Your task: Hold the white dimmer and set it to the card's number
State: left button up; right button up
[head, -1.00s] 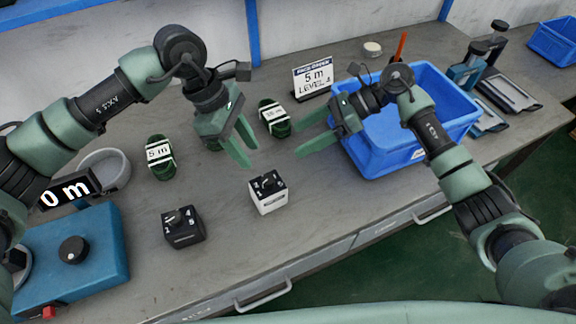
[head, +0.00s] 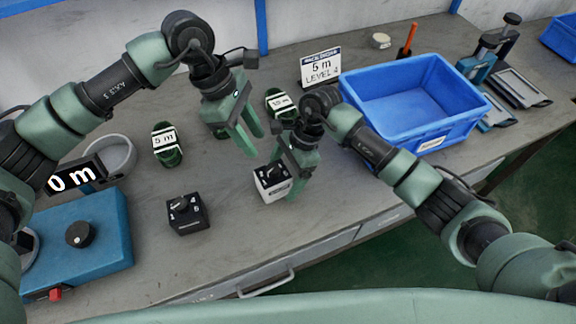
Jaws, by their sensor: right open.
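The white dimmer (head: 265,192) stands upright on the bench, its dark top bearing a knob and small numbers; the knob's setting is too small to read. My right gripper (head: 286,178) is open at its right side, hiding part of it; I cannot tell whether the fingers touch it. My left gripper (head: 254,146) is open and empty above the bench, behind the dimmer and slightly left.
A black dimmer (head: 188,221) stands to the left. Green cable coils marked 5 m (head: 167,155) and 10 m (head: 279,98) lie behind. A blue box with a knob (head: 100,250) and a "0 m" display (head: 75,178) are at left. A blue bin (head: 400,128) is at right.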

jog(key=shift+a+f, duration=0.1)
jog(key=shift+f, duration=0.2)
pick_arm(q)
jog(key=shift+o, duration=0.4)
pick_arm(e)
jog(key=c, duration=1.6)
jog(key=shift+o, duration=0.2)
pick_arm(q)
jog(key=n+t+y, duration=0.2)
jog(key=n+t, duration=0.3)
jog(key=n, duration=1.2)
send_near(273, 168)
jog(key=x, duration=0.8)
jog(key=shift+f, duration=0.3)
